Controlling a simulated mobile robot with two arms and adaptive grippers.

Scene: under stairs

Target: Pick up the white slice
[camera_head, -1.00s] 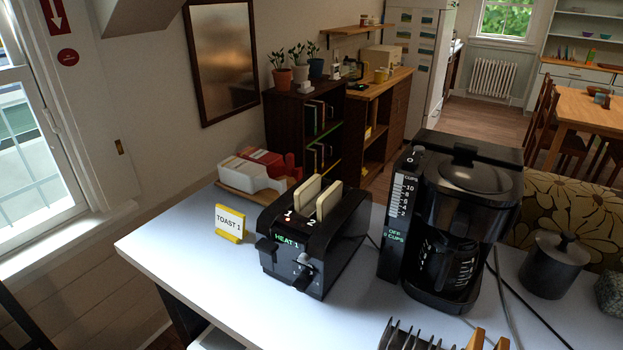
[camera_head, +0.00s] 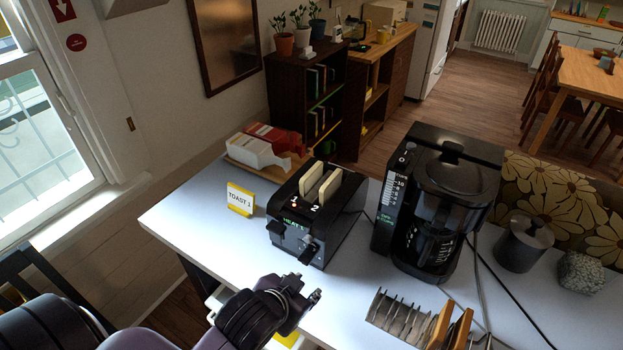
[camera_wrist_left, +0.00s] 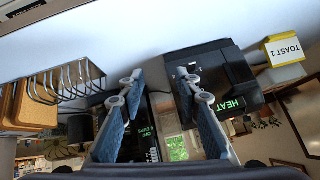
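Two pale cream slices stand upright, partly sunk in the slots of a black toaster (camera_head: 310,235): a left slice (camera_head: 312,180) and a right slice (camera_head: 330,188). They look alike in colour, so I cannot tell which one is called white. My left gripper (camera_head: 313,298) is in front of the toaster, near the table's front edge, apart from it. In the left wrist view its two fingers (camera_wrist_left: 164,92) are spread and empty, with the toaster (camera_wrist_left: 235,75) beyond them to the right. The slices are not clear there. My right gripper is not in view.
A yellow "TOAST 1" sign (camera_head: 240,200) stands left of the toaster. A black coffee maker (camera_head: 440,200) stands close on its right. White and red packages (camera_head: 262,150) lie behind the sign.

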